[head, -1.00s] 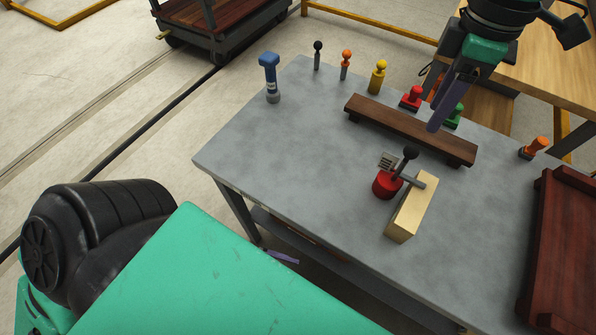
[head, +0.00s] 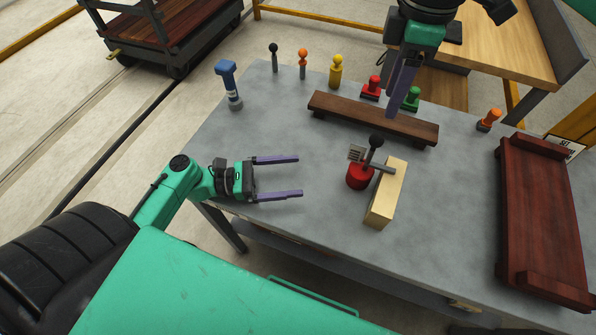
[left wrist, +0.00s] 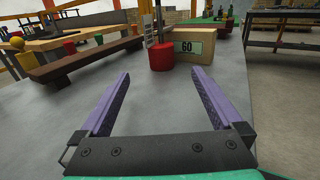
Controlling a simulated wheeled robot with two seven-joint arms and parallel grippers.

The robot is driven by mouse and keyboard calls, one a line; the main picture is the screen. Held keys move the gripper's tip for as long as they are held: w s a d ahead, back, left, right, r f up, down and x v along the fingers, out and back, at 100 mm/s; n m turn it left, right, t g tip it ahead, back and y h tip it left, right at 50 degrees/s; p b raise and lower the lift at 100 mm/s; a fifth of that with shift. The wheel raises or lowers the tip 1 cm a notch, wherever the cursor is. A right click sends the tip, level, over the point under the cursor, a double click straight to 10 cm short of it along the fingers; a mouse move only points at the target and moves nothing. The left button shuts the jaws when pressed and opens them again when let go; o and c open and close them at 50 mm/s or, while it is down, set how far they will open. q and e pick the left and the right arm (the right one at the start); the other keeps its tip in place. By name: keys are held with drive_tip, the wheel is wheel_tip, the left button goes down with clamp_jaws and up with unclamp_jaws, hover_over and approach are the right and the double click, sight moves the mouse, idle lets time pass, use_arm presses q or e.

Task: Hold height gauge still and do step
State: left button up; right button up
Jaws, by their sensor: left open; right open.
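The height gauge has a red round base (head: 358,176), a dark post with a black knob, and a grey arm reaching over a tan block (head: 386,193). In the left wrist view, the red base (left wrist: 162,57) stands ahead, beside the block marked 60 (left wrist: 194,46). My left gripper (head: 300,177) is open and empty, left of the red base, its fingers pointing at it with a gap between. Its purple fingers (left wrist: 167,78) frame bare tabletop in the wrist view. My right gripper (head: 393,112) is open above the brown wooden rack, its fingers overlapping in this view.
The grey table (head: 290,225) is clear around the gauge. A long brown rack (head: 350,112) lies behind it. Blue (head: 229,82), yellow (head: 336,71), red, green and orange knobbed pieces stand along the back. A dark red wooden tray (head: 540,215) is at the right.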

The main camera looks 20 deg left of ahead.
sight(349, 171)
use_arm(q)
drive_tip(key=shift+d, duration=0.15)
drive_tip(key=x, duration=1.4)
drive_tip(key=shift+w+d, duration=0.1)
drive_tip(key=shift+d, duration=0.05)
drive_tip(key=c, duration=1.5)
drive_tip(key=shift+o, duration=0.2)
